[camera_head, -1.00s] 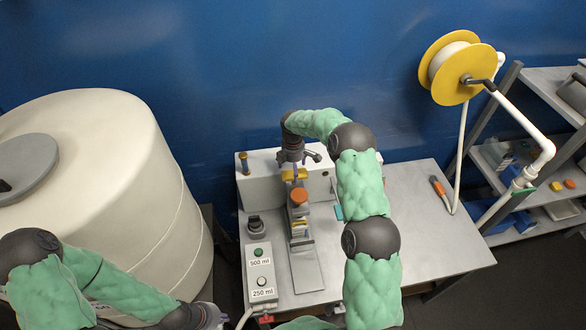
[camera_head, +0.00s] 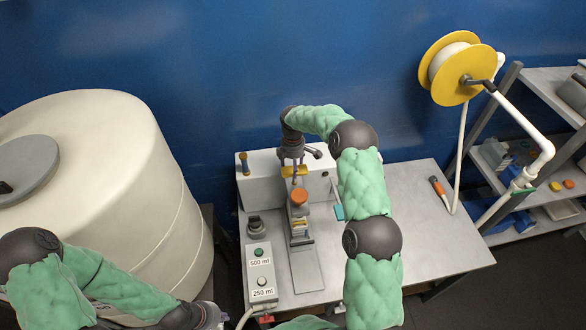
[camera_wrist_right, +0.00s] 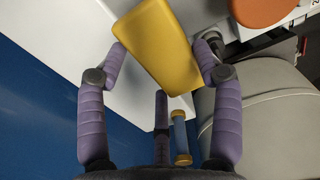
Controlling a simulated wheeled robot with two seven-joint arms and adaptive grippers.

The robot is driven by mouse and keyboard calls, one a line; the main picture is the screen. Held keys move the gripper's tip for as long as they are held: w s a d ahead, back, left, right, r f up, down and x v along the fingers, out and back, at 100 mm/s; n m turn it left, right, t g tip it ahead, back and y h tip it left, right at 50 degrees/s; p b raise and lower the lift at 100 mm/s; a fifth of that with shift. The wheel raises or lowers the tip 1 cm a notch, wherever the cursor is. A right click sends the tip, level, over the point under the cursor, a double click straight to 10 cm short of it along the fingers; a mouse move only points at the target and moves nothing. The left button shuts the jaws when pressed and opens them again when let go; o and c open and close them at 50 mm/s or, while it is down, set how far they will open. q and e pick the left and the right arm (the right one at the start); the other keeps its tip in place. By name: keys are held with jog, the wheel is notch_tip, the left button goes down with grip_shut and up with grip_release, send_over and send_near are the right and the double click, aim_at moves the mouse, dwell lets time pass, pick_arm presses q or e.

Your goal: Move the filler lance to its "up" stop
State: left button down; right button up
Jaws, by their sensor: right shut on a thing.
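The filler stands on the grey bench, with an orange cap (camera_head: 299,196) at its middle. A yellow block (camera_head: 294,171), seemingly the lance's handle, sits just above and behind the cap. My right gripper (camera_head: 295,166) reaches it from above. The lance below is mostly hidden. My left gripper (camera_head: 214,316) is at the bottom edge, left of the bench, and its fingers cannot be made out.
A button box (camera_head: 258,273) labelled 500 ml and 250 ml stands at the bench's front left. A large cream tank (camera_head: 150,190) fills the left. A yellow hose reel (camera_head: 455,85) and a shelf (camera_head: 540,78) are at right. The bench's right side (camera_head: 435,235) is mostly clear.

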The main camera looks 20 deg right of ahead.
notch_tip(320, 180, up, 2)
jog(key=shift+r, duration=0.1)
jog(key=shift+w, duration=0.1)
jog(key=o, duration=1.5)
jog(key=shift+o, duration=1.1)
notch_tip(320, 180, up, 12)
jog(key=shift+f, duration=0.2)
